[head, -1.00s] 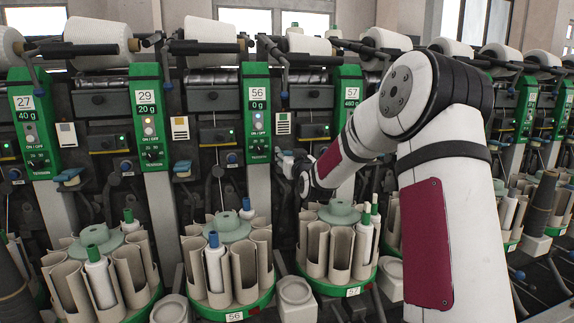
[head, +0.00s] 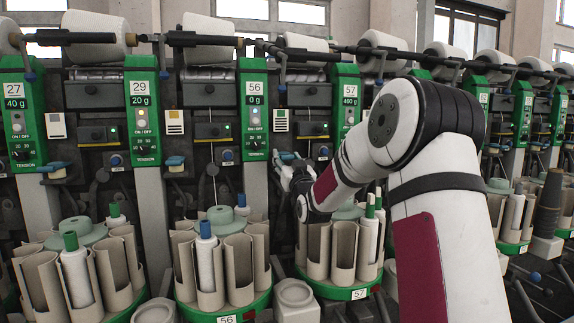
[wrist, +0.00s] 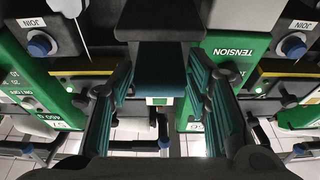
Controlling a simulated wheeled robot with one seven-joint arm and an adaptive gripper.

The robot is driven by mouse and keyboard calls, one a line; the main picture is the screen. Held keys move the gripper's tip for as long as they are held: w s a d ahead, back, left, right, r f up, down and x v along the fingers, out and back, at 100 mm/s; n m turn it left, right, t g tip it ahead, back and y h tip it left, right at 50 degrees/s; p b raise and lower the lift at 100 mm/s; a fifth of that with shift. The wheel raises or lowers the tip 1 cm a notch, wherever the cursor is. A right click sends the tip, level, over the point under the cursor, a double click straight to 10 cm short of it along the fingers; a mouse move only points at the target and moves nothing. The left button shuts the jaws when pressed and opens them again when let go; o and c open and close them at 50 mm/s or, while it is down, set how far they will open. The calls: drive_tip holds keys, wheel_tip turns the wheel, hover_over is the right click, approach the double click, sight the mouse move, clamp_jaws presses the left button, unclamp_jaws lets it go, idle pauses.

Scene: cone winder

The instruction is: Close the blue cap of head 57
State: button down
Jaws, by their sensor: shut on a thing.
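The blue cap of head 57 (head: 286,156) shows as a small dark blue piece left of the green 57 panel (head: 347,105), partly hidden by my gripper (head: 288,168). In the wrist view a dark teal-blue block (wrist: 160,75), which looks like this cap, fills the space between the two fingers of my gripper (wrist: 165,95). The teal finger pads stand on either side of it, and my gripper is shut on it. Finger contact is partly hidden, and I cannot tell how far the cap is tilted.
The green 56 panel (head: 254,110) stands close left of my gripper. The round bobbin magazine of head 57 (head: 318,250) is below my forearm, with several upright tubes. The neighbouring blue cap (head: 175,161) is further left. Round blue buttons (wrist: 40,45) flank the fingers in the wrist view.

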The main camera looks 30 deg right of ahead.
drive_tip(key=shift+f, duration=0.1)
idle(0.3)
drive_tip(key=c, duration=1.2)
unclamp_jaws()
drive_tip(key=shift+o, duration=0.2)
drive_tip(key=shift+s, duration=0.15)
drive_tip(key=shift+s+a+f, duration=0.1)
drive_tip(key=shift+s+f, duration=0.05)
drive_tip(key=shift+s, duration=0.1)
drive_tip(key=s+a, duration=0.3)
drive_tip(key=s, duration=0.9)
drive_tip(key=shift+a, duration=0.2)
